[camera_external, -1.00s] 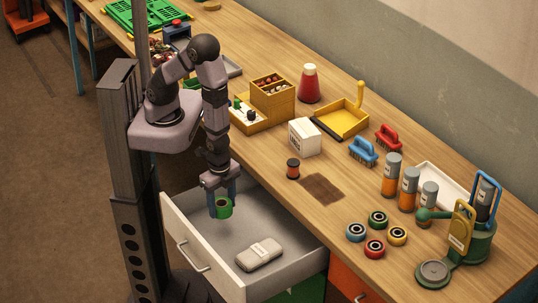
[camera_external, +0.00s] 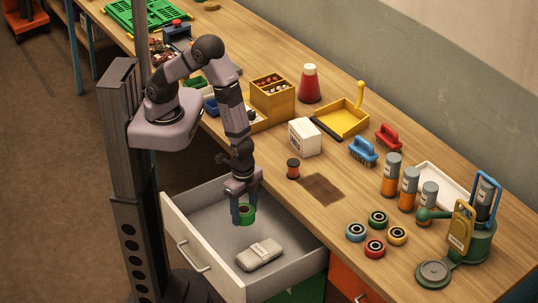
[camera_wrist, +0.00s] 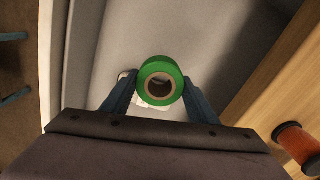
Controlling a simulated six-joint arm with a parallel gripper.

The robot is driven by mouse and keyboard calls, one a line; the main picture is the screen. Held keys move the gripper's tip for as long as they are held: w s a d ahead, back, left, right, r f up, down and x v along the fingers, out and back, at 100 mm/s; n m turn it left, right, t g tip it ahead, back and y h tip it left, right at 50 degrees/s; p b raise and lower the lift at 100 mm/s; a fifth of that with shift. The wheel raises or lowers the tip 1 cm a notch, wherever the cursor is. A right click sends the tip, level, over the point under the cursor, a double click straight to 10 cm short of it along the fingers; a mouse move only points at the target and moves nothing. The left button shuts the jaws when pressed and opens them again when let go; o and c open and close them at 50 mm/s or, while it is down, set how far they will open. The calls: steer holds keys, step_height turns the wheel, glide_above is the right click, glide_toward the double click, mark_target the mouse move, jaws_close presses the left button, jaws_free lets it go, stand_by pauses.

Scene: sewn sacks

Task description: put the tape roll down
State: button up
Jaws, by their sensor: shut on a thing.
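The green tape roll (camera_external: 248,212) is held between the blue fingers of my gripper (camera_external: 244,213), over the open drawer (camera_external: 183,220). In the wrist view the roll (camera_wrist: 166,72) shows its round green rim and pale core, with a blue finger of my gripper (camera_wrist: 160,92) on each side. Whether the roll touches the drawer floor I cannot tell. In the wrist view it covers part of a pale object below it.
A pale grey case (camera_external: 260,254) lies in the drawer, in front of the roll. The drawer floor around it is bare. The wooden bench (camera_external: 265,165) borders the drawer at the right, with a dark red spool (camera_external: 293,168) near its edge.

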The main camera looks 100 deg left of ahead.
steer(key=w+d+r+n+p, duration=0.15)
steer(key=w+r, duration=0.25)
steer(key=w, duration=0.4)
steer(key=w+d+r, duration=0.3)
steer(key=w+r, duration=0.2)
steer(key=w, duration=0.4)
steer(key=shift+m, duration=0.65)
steer(key=w+a+r, duration=0.1)
steer(key=w, duration=0.1)
steer(key=w+a+r, duration=0.1)
steer(key=w, duration=0.1)
steer(key=w+a+r, duration=0.1)
steer(key=w+a, duration=0.1)
steer(key=w+a+r, duration=0.2)
steer(key=w+a, duration=0.1)
steer(key=a, duration=0.2)
steer(key=w+a+r+m+b, duration=0.1)
steer(key=w+a+r, duration=0.2)
steer(key=w+a, duration=0.1)
steer(key=shift+a+r+m, duration=0.25)
steer(key=shift+a+m, duration=0.05)
steer(key=shift+a, duration=0.4)
glide_above(343, 193)
step_height(343, 193, down, 5)
steer(key=shift+f+b, duration=0.15)
steer(key=shift+b, duration=0.15)
steer(key=shift+w+f+p, duration=0.1)
steer(key=shift+f+p, duration=0.75)
steer(key=shift+f, duration=1.5)
